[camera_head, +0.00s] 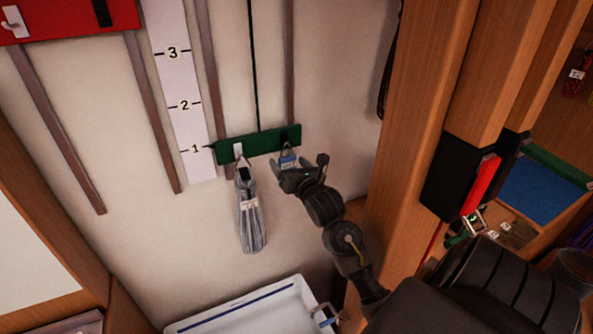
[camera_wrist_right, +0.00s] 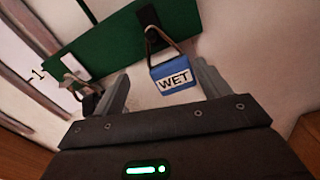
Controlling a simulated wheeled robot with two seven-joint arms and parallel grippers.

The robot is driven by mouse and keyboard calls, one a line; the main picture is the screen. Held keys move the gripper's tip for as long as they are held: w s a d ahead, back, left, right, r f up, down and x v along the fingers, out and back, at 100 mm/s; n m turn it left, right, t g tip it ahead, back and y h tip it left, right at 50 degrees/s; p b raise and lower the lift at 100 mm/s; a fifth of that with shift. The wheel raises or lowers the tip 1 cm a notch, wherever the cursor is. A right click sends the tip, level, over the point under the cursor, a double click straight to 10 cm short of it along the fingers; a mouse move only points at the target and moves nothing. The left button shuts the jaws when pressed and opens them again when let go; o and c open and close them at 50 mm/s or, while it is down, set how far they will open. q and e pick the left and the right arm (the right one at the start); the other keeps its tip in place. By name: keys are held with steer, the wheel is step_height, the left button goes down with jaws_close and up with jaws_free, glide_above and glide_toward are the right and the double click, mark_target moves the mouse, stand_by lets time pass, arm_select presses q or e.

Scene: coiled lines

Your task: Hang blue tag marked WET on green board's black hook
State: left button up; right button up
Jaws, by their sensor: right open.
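The blue tag (camera_wrist_right: 174,74), marked WET on a white label, hangs by its loop from the black hook (camera_wrist_right: 151,33) on the green board (camera_wrist_right: 101,49). In the head view the tag (camera_head: 287,160) shows small below the right end of the green board (camera_head: 258,145). My right gripper (camera_wrist_right: 160,88) is open, its fingers on either side of the tag, apart from it as far as I can tell. In the head view my right gripper (camera_head: 290,170) is just below the board's right end and partly covers the tag. My left gripper is not in view.
A grey coiled line (camera_head: 250,215) with a white label hangs from the board's white hook (camera_head: 238,150), left of my right gripper. A white tray (camera_head: 250,308) is below. A wooden post (camera_head: 425,110) stands to the right. A red board (camera_head: 70,18) is at upper left.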

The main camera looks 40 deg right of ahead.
steer(key=b+v, duration=0.3)
steer(key=v, duration=0.6)
steer(key=shift+s, duration=0.3)
